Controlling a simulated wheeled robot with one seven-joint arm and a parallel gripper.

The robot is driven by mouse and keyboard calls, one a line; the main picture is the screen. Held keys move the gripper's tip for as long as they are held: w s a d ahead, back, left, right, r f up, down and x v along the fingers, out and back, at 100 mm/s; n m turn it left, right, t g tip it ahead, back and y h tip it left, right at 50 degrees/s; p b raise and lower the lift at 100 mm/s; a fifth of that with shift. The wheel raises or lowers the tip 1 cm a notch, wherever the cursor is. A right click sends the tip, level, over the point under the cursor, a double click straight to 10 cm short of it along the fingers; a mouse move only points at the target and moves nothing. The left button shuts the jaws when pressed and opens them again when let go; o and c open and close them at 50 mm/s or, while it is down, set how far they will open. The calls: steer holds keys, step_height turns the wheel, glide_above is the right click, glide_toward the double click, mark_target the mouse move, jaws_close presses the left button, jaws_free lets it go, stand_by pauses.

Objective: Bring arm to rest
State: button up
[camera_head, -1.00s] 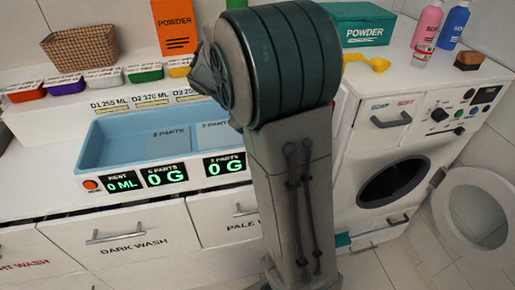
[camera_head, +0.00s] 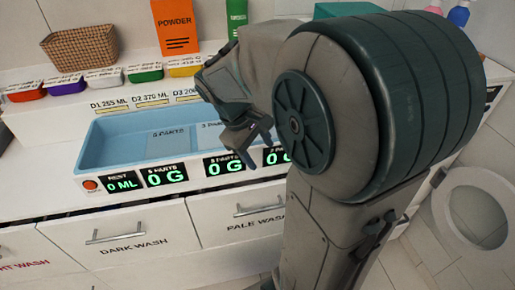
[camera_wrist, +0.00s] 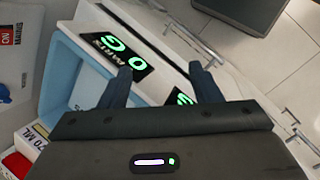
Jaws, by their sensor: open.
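My gripper (camera_head: 250,145) hangs over the right part of the light blue tray (camera_head: 108,133), near its front edge and the green number displays (camera_head: 167,175). In the wrist view my gripper (camera_wrist: 160,78) shows two dark fingers spread apart with nothing between them. My arm is bent, with its large rounded joint filling the right of the head view. It hides the right end of the tray and most of what stands behind it.
The counter front has drawers marked dark wash (camera_head: 128,233) and pale wash (camera_head: 243,208). A wicker basket (camera_head: 80,46), an orange powder box (camera_head: 177,27) and several small coloured tubs stand behind the tray. A round open door (camera_head: 480,216) is at the right. Floor tiles (camera_wrist: 297,60) show in the wrist view.

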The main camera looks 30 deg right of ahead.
steer(key=s+a+r+m+t+y+p, duration=0.3)
steer(key=s+a+r+m+y+p, duration=0.1)
steer(key=s+a, duration=0.4)
steer(key=shift+s+a+m+t, duration=0.15)
steer(key=shift+a+m+t, duration=0.2)
steer(key=shift+m, duration=0.35)
steer(key=shift+d, duration=0.15)
stand_by(0.9)
